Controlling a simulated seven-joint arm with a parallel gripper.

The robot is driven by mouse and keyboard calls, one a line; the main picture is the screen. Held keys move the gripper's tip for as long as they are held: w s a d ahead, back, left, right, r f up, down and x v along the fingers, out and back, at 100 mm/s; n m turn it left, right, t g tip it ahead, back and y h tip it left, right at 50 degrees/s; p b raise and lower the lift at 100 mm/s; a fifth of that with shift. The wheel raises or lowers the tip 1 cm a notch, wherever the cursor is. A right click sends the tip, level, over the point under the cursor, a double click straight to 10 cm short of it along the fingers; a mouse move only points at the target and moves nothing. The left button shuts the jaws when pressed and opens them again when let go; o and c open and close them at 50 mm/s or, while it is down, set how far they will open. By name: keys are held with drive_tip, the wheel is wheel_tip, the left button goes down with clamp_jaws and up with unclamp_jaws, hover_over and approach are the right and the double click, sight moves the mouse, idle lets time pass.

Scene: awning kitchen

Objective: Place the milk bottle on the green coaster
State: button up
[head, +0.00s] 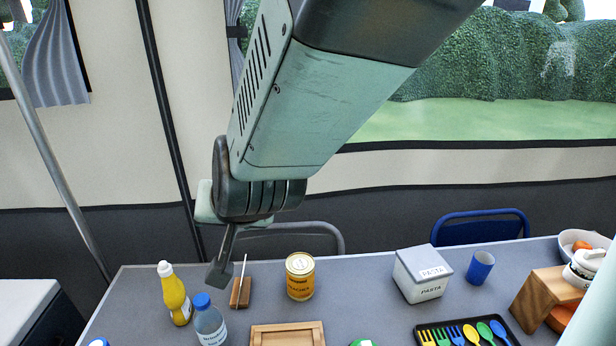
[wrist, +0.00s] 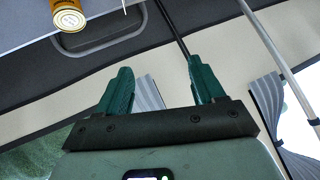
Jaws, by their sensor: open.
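My gripper (head: 220,272) hangs above the far left part of the table in the head view, mostly hidden behind my arm. In the wrist view my gripper (wrist: 157,80) has its two green fingers apart with nothing between them. A blue-capped bottle with a pale label (head: 210,325) stands at the near left, below and in front of my gripper; I cannot tell whether it is the milk bottle. Another blue top (head: 98,342) is cut off at the bottom left edge. A small green and white thing (head: 362,343) is cut off at the bottom; I cannot tell whether it is the coaster.
A yellow bottle (head: 175,295), a small wooden holder (head: 240,294) and a yellow can (head: 300,277) stand nearby. A wooden tray (head: 287,330) lies in front. A pasta box (head: 421,275), blue cup (head: 480,267) and cutlery tray (head: 424,327) are right. Table between can and pasta box is clear.

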drive_tip(key=s+d+r+h, duration=0.1)
drive_tip(key=s+d+r, duration=0.2)
drive_tip(key=s+d, duration=0.2)
drive_tip(key=s+d+r+g+h, duration=0.1)
drive_tip(key=s+d+r+h, duration=0.1)
drive_tip(key=s+d, duration=0.3)
drive_tip(key=s+d+r+g+h, duration=0.1)
drive_tip(key=s+d+r, duration=0.3)
drive_tip(key=d, duration=0.6)
drive_tip(key=shift+s+r, duration=0.35)
drive_tip(key=shift+s, duration=0.2)
